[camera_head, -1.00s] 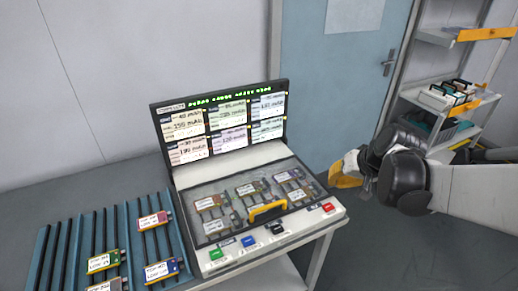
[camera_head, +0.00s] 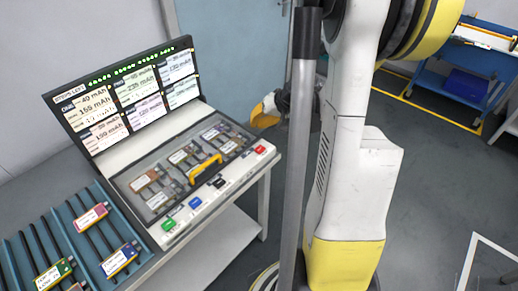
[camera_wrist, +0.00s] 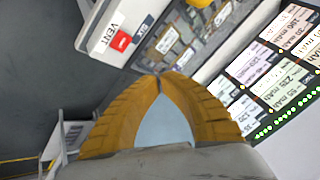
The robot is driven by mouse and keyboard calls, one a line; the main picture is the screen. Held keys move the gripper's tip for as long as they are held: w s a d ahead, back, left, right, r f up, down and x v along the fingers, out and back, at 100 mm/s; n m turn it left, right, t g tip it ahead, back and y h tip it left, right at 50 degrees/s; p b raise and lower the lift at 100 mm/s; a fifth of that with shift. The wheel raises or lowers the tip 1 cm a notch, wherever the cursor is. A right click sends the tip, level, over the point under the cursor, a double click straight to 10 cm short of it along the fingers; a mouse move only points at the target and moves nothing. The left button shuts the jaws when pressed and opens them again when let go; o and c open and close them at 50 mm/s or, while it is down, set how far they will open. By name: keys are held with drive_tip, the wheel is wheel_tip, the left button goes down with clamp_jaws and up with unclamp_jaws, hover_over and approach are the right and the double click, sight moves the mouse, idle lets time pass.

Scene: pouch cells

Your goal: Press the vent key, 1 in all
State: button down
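The vent key is the red key on the front strip of the tester case. In the wrist view the red key (camera_wrist: 121,41) sits beside the printed word VENT. In the head view the red key (camera_head: 260,149) is at the right end of the strip. My gripper (camera_head: 263,113) has yellow fingers and is just beyond the case's right end in the head view, apart from the key. In the wrist view my gripper (camera_wrist: 158,78) has its fingertips together, with nothing held between them, and the key lies up and left of the tips.
Green (camera_head: 168,225), blue (camera_head: 195,203) and black (camera_head: 220,183) keys share the strip. A clear lid with a yellow handle (camera_head: 206,170) covers several cells. A screen panel (camera_head: 130,95) stands behind. A blue rack (camera_head: 75,237) with labelled cells is at left. A blue cart (camera_head: 470,75) stands at right.

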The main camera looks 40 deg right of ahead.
drive_tip(key=b, duration=0.7)
approach(252, 148)
drive_tip(key=shift+w+r+x, duration=0.1)
drive_tip(key=shift+w+x, duration=0.05)
drive_tip(key=shift+x, duration=0.7)
drive_tip(key=shift+w+r+x, duration=0.1)
drive_tip(key=shift+x, duration=0.8)
drive_tip(key=shift+w+r+x, duration=0.1)
drive_tip(key=shift+w+x, duration=0.05)
drive_tip(key=shift+x, duration=0.7)
drive_tip(key=shift+d, duration=0.1)
drive_tip(key=shift+f, duration=0.4)
drive_tip(key=shift+f+b, duration=0.45)
drive_tip(key=shift+b, duration=0.2)
drive_tip(key=shift+r, duration=0.1)
drive_tip(key=shift+r+p, duration=0.6)
drive_tip(key=shift+r, duration=0.2)
drive_tip(key=shift+r, duration=0.1)
wheel_tip(252, 148, up, 5)
drive_tip(key=p, duration=0.4)
